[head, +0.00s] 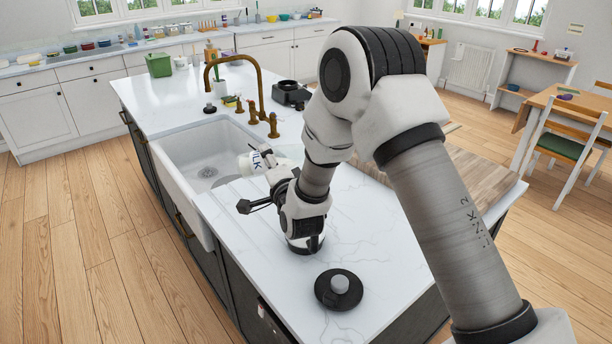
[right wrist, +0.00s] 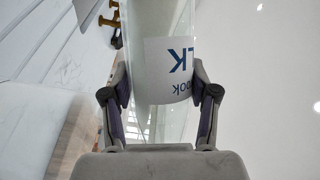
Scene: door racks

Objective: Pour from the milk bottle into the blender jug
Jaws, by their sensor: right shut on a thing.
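My right gripper (head: 264,188) is shut on the milk bottle (head: 257,162), above the counter by the sink's right edge. The bottle is white with blue lettering and is tilted far over, its end pointing left in the head view. In the right wrist view the gripper (right wrist: 160,105) has one finger on each side of the bottle (right wrist: 157,75), and part of the label shows. My left gripper is not in view.
A black disc with a grey knob (head: 339,290) lies on the near counter. The white sink (head: 205,160) and brass tap (head: 250,85) are to the left. A black appliance (head: 290,94) and a green container (head: 159,64) stand farther back. A wooden board (head: 455,180) is at right.

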